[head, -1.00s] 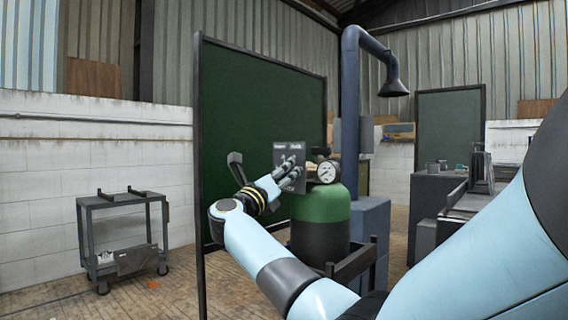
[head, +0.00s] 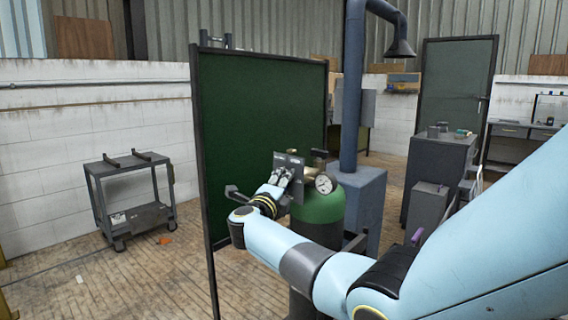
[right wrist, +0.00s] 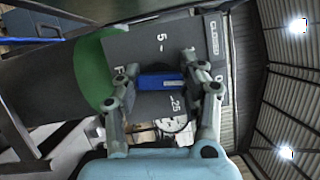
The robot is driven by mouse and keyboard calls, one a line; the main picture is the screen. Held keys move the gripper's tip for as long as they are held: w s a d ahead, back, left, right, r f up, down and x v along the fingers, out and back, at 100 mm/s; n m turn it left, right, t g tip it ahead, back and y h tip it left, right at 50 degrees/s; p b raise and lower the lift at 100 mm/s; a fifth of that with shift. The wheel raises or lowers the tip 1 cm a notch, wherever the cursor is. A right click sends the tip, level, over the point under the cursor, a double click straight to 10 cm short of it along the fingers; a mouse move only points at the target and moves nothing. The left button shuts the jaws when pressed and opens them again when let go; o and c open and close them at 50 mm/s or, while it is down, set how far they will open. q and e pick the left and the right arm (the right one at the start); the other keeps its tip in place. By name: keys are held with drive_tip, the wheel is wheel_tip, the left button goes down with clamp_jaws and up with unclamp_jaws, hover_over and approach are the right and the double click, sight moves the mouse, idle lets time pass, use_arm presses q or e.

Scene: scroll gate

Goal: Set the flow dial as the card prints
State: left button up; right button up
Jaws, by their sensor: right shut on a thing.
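The grey dial panel (head: 294,160) is fixed in front of a green-topped cylinder (head: 318,207). In the right wrist view the panel (right wrist: 140,44) carries white marks, among them 5 and 25, turned sideways. The dial's blue bar (right wrist: 161,81) lies between my right fingers. My right gripper (head: 284,175) is at the panel's face, shut on this bar; the right wrist view shows its fingers (right wrist: 160,76) at the bar's two ends. I cannot make out a printed card. My left gripper is not in view.
A round gauge (head: 325,183) sits right of the panel. A dark green framed screen (head: 258,115) stands just behind and left of it. A blue post (head: 352,95) rises behind the cylinder.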

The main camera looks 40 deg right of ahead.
drive_tip(key=n+y+p, duration=0.1)
drive_tip(key=n+p, duration=0.1)
drive_tip(key=p, duration=0.1)
drive_tip(key=n+g+p, duration=0.1)
drive_tip(key=n+p, duration=0.1)
drive_tip(key=p, duration=0.2)
drive_tip(key=shift+r+n+y, duration=0.2)
drive_tip(key=shift+n+y, duration=0.1)
drive_tip(key=shift+y, duration=0.1)
drive_tip(key=shift+a+f+n+p, duration=0.1)
drive_tip(key=shift+f+n+p, duration=0.05)
drive_tip(key=shift+n+p, duration=0.7)
drive_tip(key=shift+g+y, duration=0.3)
drive_tip(key=shift+f, duration=0.1)
drive_tip(key=o, duration=1.2)
drive_tip(key=shift+w, duration=0.1)
drive_tip(key=v, duration=1.2)
